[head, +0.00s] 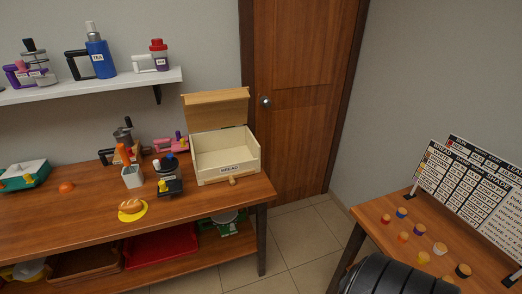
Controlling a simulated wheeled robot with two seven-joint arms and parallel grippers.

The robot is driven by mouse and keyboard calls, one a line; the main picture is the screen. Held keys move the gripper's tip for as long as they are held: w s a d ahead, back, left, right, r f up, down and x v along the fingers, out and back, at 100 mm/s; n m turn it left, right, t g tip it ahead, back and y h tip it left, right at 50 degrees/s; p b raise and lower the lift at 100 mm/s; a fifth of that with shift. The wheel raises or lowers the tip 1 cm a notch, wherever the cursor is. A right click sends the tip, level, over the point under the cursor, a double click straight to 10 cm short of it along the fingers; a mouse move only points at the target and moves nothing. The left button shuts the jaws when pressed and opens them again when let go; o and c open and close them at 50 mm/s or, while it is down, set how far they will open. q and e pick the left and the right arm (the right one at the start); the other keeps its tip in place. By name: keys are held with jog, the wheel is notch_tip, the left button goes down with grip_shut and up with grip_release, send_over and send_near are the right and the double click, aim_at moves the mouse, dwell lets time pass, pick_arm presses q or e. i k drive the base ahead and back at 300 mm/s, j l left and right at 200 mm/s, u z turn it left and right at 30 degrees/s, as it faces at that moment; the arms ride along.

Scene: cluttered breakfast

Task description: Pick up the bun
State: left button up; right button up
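The bun (131,205) is golden brown. It sits on a small round yellow plate (132,218) near the front edge of the wooden table, left of the middle of the head view. Nothing covers the bun. Neither of my grippers shows in the head view, so their position relative to the bun cannot be seen.
Behind the bun stand a white cup (132,178) with an orange-handled tool and a dark gadget (170,188). An open bread box (226,160) is at the table's right end. An orange ball (66,187) lies left. The front left tabletop is mostly clear.

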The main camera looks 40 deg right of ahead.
aim_at(132, 206)
jog(key=z, duration=1.1)
jog(key=i+u, duration=0.25)
jog(key=i, duration=0.15)
